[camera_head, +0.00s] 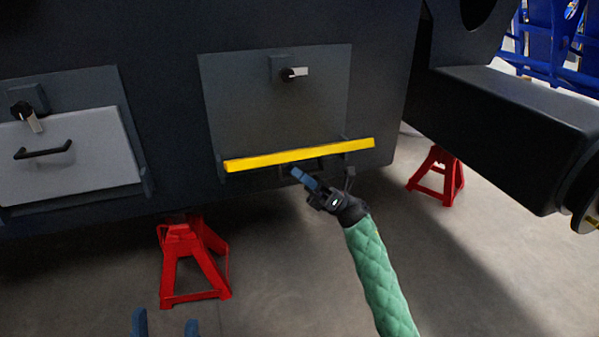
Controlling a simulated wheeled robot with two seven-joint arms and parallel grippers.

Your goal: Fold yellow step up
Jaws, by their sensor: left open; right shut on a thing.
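The yellow step (300,155) shows as a long thin bar across the lower edge of a grey panel (275,105) on the dark chassis. My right gripper (303,177), on the green-sleeved arm, is at the underside of the step near its middle. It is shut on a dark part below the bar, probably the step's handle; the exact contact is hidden. My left gripper (165,325) is at the bottom edge of the view, only its two blue fingertips showing. They are apart and empty, well away from the step.
A latch (293,73) sits above the step on the panel. A grey door (70,155) with a black handle (42,152) is at left. Red stands (193,265) and (437,177) are on the floor under the chassis. A dark beam (500,130) juts out at right. The floor in front is clear.

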